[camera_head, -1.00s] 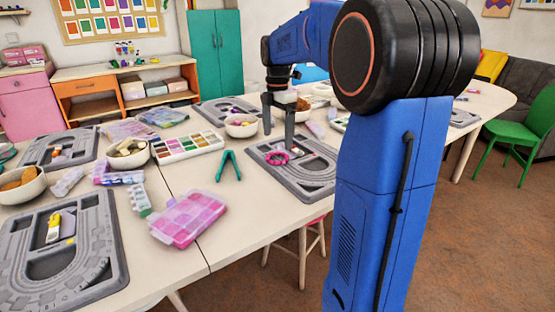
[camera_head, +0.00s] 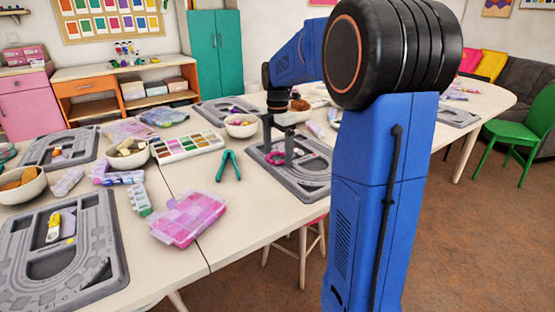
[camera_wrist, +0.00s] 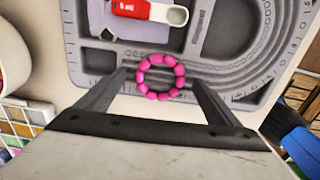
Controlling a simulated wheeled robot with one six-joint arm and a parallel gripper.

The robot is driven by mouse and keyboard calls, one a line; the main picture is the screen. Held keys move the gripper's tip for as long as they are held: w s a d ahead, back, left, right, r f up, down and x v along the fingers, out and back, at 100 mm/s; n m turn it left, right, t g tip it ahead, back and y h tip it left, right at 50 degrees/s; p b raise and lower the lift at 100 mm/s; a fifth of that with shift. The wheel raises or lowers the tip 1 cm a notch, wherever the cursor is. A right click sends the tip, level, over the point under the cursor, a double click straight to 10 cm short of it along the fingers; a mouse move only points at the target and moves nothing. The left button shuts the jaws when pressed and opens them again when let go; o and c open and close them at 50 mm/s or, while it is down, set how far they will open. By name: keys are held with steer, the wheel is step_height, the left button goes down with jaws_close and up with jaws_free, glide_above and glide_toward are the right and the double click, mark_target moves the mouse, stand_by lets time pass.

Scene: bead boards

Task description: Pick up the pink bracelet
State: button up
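The pink bracelet (camera_wrist: 160,77) is a ring of round pink beads lying flat on a grey bead board (camera_wrist: 271,75). In the head view the bracelet (camera_head: 274,158) shows at the board's left part, partly hidden by my finger. My gripper (camera_wrist: 160,78) is open, its two fingers apart on the left and right of the bracelet in the wrist view, with nothing held. In the head view my gripper (camera_head: 277,154) is low over the board (camera_head: 310,185). I cannot tell whether the fingertips touch the board.
A red and white tool (camera_wrist: 150,10) lies on the board beyond the bracelet. A paint tray (camera_head: 187,146), a white bowl (camera_head: 241,126) and teal pliers (camera_head: 228,166) are to the left. The table's front edge is close to the board.

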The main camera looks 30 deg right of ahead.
steer(key=c, duration=1.1)
steer(key=shift+r, duration=0.15)
step_height(320, 180, up, 10)
steer(key=shift+f, duration=0.1)
